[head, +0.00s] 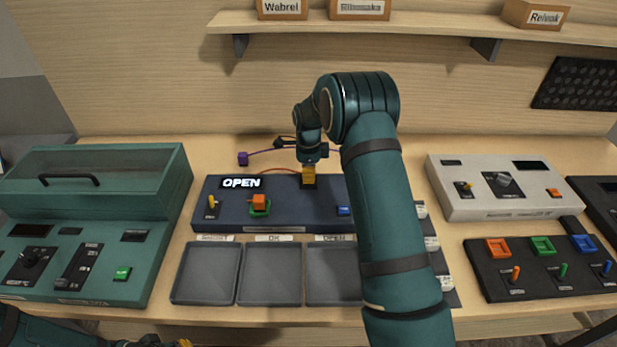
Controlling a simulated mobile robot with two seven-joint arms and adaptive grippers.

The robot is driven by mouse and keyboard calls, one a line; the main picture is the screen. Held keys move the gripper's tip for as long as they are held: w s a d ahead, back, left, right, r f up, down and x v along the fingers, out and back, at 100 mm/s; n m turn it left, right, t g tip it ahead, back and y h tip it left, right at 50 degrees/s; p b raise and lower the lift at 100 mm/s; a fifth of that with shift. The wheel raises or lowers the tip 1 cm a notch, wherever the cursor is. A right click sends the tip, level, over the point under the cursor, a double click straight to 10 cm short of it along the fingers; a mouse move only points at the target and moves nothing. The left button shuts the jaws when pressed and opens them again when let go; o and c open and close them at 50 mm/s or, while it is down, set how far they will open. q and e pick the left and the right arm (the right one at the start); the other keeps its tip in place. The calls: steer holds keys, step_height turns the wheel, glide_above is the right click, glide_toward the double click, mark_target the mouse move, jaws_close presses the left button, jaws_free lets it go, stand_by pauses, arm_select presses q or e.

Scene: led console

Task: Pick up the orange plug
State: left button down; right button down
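The orange plug (259,200) is a small orange block. It sits in a green socket (260,210) on the dark blue console (285,218), left of its middle. My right gripper (309,183) points down at the console's back edge, to the right of the orange plug and apart from it. Its yellow fingers show as one narrow block, so I cannot tell whether they are open or shut. An orange cable (282,169) arcs behind the console toward the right gripper. My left gripper (165,343) is only partly visible at the bottom edge.
My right arm hides the console's right part. Three grey trays (271,302) lie in front. A teal case (80,285) stands left; a white box (490,205) and black switch panel (530,290) are right. A purple plug (243,159) lies behind. A shelf (400,24) hangs above.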

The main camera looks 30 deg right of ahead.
stand_by(0.3)
step_height(320, 180, up, 10)
steer(key=shift+f+p, duration=0.1)
steer(key=shift+p, duration=0.2)
steer(key=shift+s+d+f, duration=0.1)
stand_by(0.3)
